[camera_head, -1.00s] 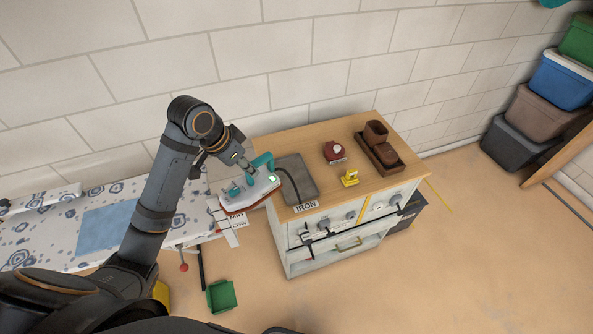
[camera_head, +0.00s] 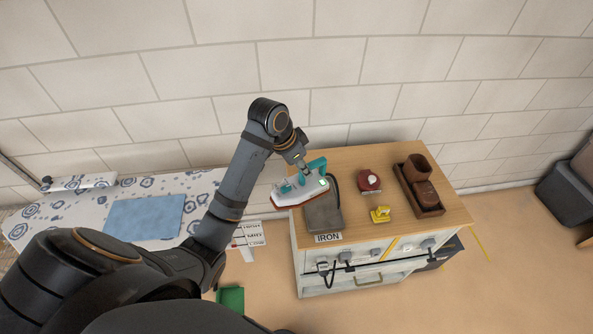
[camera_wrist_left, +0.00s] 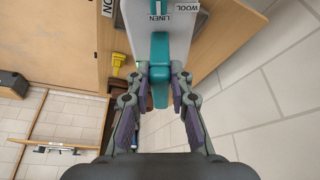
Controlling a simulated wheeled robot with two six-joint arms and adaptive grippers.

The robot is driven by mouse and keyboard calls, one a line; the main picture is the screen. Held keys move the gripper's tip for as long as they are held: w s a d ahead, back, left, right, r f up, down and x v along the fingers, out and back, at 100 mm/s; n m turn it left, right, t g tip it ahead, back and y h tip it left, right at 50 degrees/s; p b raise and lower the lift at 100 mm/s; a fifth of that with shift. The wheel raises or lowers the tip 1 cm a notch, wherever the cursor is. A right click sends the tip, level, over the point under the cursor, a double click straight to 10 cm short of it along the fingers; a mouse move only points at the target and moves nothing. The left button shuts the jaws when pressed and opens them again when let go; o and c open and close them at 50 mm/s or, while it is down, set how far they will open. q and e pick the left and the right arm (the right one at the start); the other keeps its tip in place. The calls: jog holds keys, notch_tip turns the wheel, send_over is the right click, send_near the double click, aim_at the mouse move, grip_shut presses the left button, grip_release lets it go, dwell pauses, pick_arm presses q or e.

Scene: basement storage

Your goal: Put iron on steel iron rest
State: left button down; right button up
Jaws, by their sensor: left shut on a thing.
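The iron (camera_head: 298,190), white with a teal handle and a reddish-brown underside, is held in my left gripper (camera_head: 302,168). It hangs over the left edge of the wooden cabinet top, beside and partly over the grey steel iron rest (camera_head: 323,216). The rest lies flat at the cabinet's left end, above an "IRON" label. I cannot tell whether the iron touches it. In the left wrist view the gripper (camera_wrist_left: 170,88) is shut on the iron's teal handle (camera_wrist_left: 160,60). My right gripper is not in view.
On the cabinet top (camera_head: 385,160) are a red-and-white item (camera_head: 368,182), a yellow item (camera_head: 380,214) and a brown tray (camera_head: 432,207) holding brown pieces. An ironing board with a blue cloth (camera_head: 145,218) is at left. A green bin (camera_head: 230,299) is on the floor.

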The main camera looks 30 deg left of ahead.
aim_at(316, 161)
pick_arm(q)
jog(key=w+d, duration=0.1)
jog(key=w+d+f, duration=0.1)
jog(key=w, duration=0.1)
jog(key=w+d+f+p, duration=0.1)
jog(key=shift+w+f, duration=0.1)
jog(key=shift+w, duration=0.1)
jog(key=w+p+x, duration=0.1)
jog(key=x, duration=0.8)
jog(key=shift+d, duration=0.2)
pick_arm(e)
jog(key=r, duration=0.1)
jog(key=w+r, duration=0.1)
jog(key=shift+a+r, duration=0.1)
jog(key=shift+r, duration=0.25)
pick_arm(q)
jog(key=shift+f, duration=0.4)
jog(key=shift+f, duration=0.15)
jog(key=c, duration=1.5)
grip_release()
jog(key=shift+s+f, duration=0.1)
jog(key=o, duration=0.3)
jog(key=shift+s, duration=0.1)
